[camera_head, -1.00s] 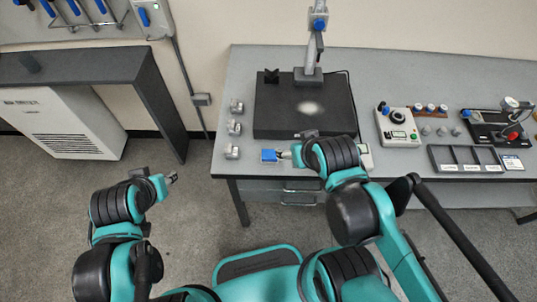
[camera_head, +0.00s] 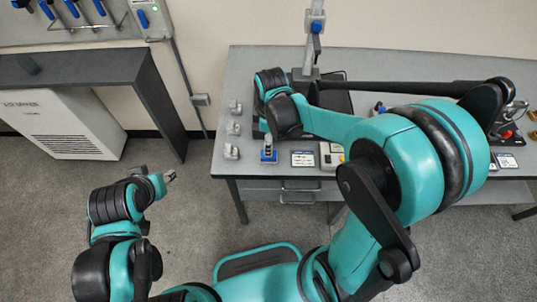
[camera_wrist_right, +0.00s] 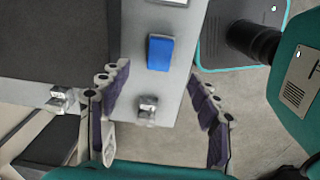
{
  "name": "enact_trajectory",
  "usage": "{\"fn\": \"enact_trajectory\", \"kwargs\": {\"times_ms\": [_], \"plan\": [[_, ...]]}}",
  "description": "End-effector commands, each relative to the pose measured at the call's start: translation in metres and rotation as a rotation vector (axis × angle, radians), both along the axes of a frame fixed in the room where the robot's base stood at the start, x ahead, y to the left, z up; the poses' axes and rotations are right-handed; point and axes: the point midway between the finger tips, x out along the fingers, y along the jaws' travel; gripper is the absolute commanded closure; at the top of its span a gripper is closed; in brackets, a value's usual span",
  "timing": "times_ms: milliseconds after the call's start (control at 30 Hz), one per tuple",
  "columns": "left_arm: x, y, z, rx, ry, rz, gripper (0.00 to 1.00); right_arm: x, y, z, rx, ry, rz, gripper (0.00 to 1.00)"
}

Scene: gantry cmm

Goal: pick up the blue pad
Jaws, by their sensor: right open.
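The blue pad (camera_head: 268,157) lies near the front edge of the grey table (camera_head: 222,163) in the head view. It shows as a blue block in the right wrist view (camera_wrist_right: 159,53). My right gripper (camera_wrist_right: 159,74) is open and empty. The pad sits ahead of and between its spread fingers, apart from both. In the head view, the right gripper (camera_head: 268,142) is over the pad's far side, partly hidden by my arm. My left gripper (camera_head: 171,176) hangs over the floor at the left, away from the table; its jaws are too small to read.
Several small metal blocks (camera_head: 231,151) stand left of the pad. One metal block (camera_wrist_right: 147,108) lies near the fingers. A labelled card (camera_head: 303,159) is right of the pad. My right arm covers most of the dark plate (camera_head: 336,101) and the instruments.

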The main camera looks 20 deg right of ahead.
Motion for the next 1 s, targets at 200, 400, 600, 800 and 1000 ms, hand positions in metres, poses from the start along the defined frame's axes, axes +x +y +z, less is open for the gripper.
{"fn": "enact_trajectory", "kwargs": {"times_ms": [200, 400, 600, 800, 1000], "plan": [[0.0, 0.0, -0.002, 0.0, 0.0, 0.0, 0.6, 0.004, 0.003, -0.02, -0.006, 0.038, 0.08, 0.37], [0.0, 0.0, -0.011, 0.0, 0.0, 0.0, 0.6, 0.004, 0.003, -0.041, -0.005, 0.037, 0.079, 0.37], [0.0, 0.0, -0.024, 0.0, 0.0, 0.0, 0.6, 0.005, 0.001, -0.067, -0.005, 0.036, 0.078, 0.37], [0.0, 0.0, -0.033, 0.0, 0.0, 0.0, 0.6, 0.006, 0.001, -0.09, -0.006, 0.035, 0.078, 0.37], [0.0, 0.0, -0.032, 0.0, 0.0, 0.0, 0.6, 0.005, 0.001, -0.089, -0.006, 0.035, 0.077, 0.37]]}}
